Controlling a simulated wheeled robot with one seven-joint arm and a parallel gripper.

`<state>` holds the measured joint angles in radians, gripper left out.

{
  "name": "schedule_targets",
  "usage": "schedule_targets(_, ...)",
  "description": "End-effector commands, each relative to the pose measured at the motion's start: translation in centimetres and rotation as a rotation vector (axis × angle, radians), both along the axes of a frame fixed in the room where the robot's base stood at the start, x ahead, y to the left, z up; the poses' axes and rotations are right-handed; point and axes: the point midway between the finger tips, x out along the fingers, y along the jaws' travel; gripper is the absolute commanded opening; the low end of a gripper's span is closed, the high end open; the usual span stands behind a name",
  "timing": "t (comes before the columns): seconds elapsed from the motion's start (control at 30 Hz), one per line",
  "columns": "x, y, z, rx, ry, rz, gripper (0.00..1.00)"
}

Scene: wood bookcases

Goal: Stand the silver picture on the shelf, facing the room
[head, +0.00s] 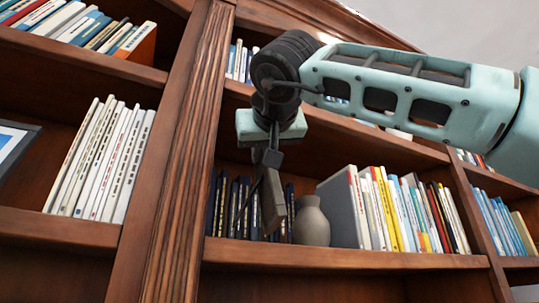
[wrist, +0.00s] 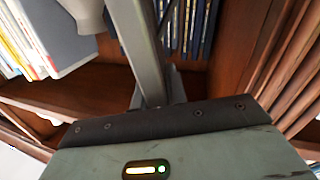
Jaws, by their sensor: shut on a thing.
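The silver picture (head: 274,205) is seen nearly edge-on in the head view, hanging upright and tilted below my gripper (head: 268,157). It also shows as a narrow grey bar in the wrist view (wrist: 137,45). My gripper is shut on its upper part. The shelf (head: 345,259) is the middle board of the central bookcase, and the picture is in front of its dark blue books (head: 228,207), left of the vase. I cannot tell whether its lower end touches the board. The picture's face is not visible.
A grey vase (head: 311,224) stands just right of the picture, also at the wrist view's top left (wrist: 86,14). A grey upright volume (head: 340,208) and several books fill the shelf rightward. A fluted wooden post (head: 180,165) bounds the left. Another framed picture (head: 14,146) stands far left.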

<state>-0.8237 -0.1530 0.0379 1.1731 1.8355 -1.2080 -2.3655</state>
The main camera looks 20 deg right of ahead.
Motion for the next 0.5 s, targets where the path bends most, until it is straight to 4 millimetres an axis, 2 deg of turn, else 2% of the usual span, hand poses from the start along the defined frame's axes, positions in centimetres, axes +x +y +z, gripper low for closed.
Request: schedule_targets(0.5, 5.0, -0.1, -0.2, 0.001, -0.001, -0.003, 0.00)
